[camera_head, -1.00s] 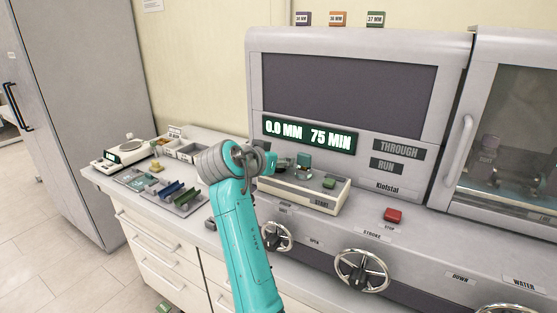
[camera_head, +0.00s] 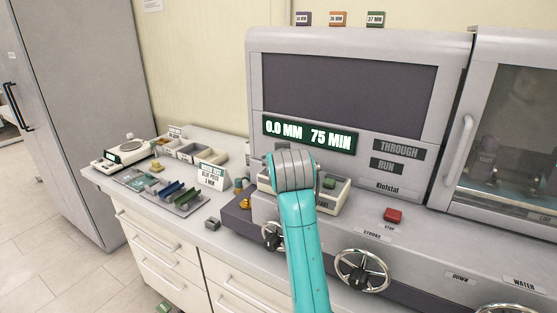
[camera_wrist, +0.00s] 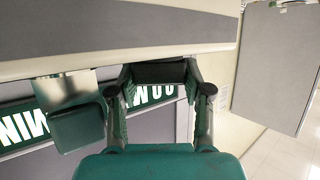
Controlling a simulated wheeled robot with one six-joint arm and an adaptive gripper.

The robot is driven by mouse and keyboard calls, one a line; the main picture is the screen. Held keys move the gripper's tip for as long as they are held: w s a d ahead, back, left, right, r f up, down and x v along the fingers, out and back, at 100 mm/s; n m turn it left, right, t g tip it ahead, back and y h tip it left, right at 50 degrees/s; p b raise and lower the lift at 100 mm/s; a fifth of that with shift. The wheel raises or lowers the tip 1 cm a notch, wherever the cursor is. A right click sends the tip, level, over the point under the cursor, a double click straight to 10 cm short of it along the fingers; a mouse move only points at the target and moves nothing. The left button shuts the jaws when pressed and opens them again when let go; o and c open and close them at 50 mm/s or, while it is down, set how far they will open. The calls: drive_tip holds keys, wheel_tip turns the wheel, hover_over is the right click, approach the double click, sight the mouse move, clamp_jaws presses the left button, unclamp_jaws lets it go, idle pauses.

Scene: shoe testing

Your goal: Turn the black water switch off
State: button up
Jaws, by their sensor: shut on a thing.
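The label reading WATER (camera_head: 524,283) is at the lower right of the machine front in the head view. No black water switch can be made out by this label; the picture's lower edge cuts off the area below. My gripper is hidden behind my turquoise arm in the head view. In the wrist view my gripper (camera_wrist: 160,75) is shut on a dark piece (camera_wrist: 160,72) between its fingertips; I cannot tell what it is. The display with its text upside down is behind it, and a green block with a metal plate (camera_wrist: 78,125) is beside the left finger.
Handwheels (camera_head: 362,270) marked for stroke and other controls stick out from the front. A red stop button (camera_head: 393,215) and a beige box with a green button (camera_head: 329,183) are on the ledge. A sign (camera_head: 212,176), trays (camera_head: 165,195) and a scale (camera_head: 125,150) stand left.

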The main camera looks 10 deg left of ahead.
drive_tip(key=shift+n+g+y, duration=0.3)
drive_tip(key=shift+n+y, duration=0.5)
drive_tip(key=shift+y, duration=0.1)
drive_tip(key=o, duration=0.9)
